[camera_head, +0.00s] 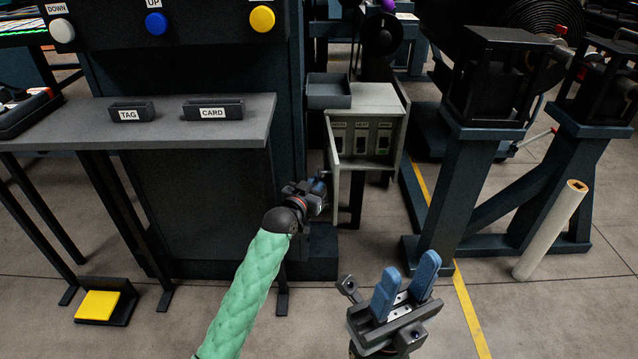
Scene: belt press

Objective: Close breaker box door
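The breaker box (397,140) is a pale grey-green box with its front open. A row of labelled switches (362,138) shows inside, one with a green mark. The door (333,160) stands open at the box's left side, seen nearly edge-on. My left gripper (321,187) is at the door's lower end, its blue fingertips partly hidden by its own body. I cannot tell whether it touches the door or how far its fingers are apart. My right gripper (407,284) is open and empty, well below and in front of the box, with its blue fingers pointing up.
A dark tray (328,92) sits at the box's upper left. A grey shelf (160,135) with TAG and CARD holders is at left. Dark machine stands (445,190) and a leaning pale roll (550,230) are at right. Floor before the box is clear.

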